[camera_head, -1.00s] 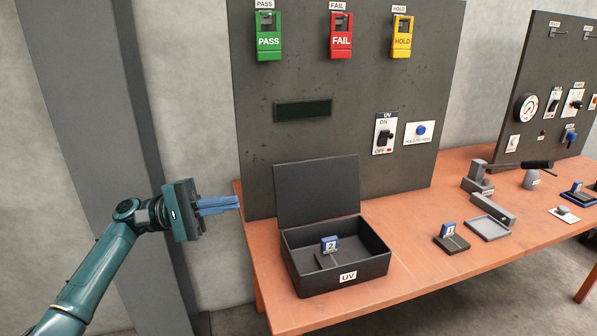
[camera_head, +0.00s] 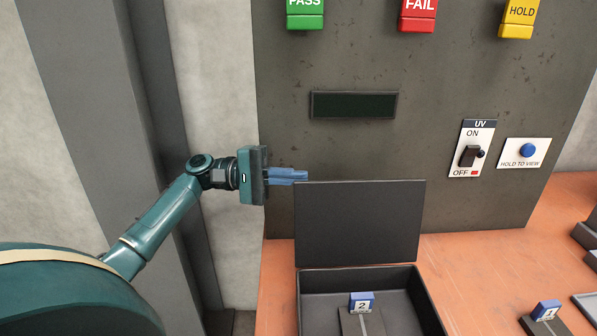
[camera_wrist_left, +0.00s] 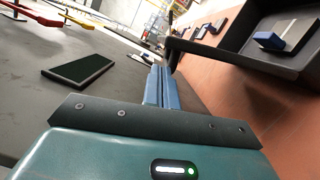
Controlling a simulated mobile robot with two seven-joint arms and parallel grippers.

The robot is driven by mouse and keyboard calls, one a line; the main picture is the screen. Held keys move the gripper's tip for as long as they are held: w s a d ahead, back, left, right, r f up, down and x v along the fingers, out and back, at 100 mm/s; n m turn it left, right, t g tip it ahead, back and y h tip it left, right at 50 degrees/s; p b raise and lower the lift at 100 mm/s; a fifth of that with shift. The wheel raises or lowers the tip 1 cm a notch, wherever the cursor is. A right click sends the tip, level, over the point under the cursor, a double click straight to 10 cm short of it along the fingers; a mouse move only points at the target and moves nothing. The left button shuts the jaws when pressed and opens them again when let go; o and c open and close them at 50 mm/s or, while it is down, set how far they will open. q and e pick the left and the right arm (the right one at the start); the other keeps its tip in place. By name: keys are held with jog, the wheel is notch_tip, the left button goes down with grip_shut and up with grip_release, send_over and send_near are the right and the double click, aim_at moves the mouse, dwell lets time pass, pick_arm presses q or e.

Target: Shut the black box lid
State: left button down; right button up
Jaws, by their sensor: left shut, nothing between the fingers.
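The black box (camera_head: 318,283) stands on the bench against the dark panel, with its lid (camera_head: 360,222) raised upright at the back. A blue block marked 2 (camera_head: 362,302) is inside, in a dark holder. The box's front is cut off by the picture's lower edge. My left gripper (camera_head: 307,175) is shut and empty, its blue fingers pointing right, by the lid's upper left corner. I cannot tell whether they touch the lid. In the left wrist view the shut fingers (camera_wrist_left: 160,70) point toward a dark edge, with the blue block (camera_wrist_left: 270,40) at upper right. My right gripper is out of view.
The panel (camera_head: 430,80) rises behind the lid, with a dark display (camera_head: 353,105), a UV switch (camera_head: 470,155) and a blue button (camera_head: 528,151). A block marked 1 (camera_head: 546,310) sits right of the box. Bare bench (camera_head: 480,265) lies between them.

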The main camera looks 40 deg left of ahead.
pick_arm(q)
jog(key=x, duration=0.7)
jog(key=shift+p, duration=0.45)
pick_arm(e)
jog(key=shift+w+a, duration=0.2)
pick_arm(q)
jog(key=shift+w+d+f, duration=0.1)
jog(key=shift+w, duration=0.05)
jog(key=shift+d, duration=0.1)
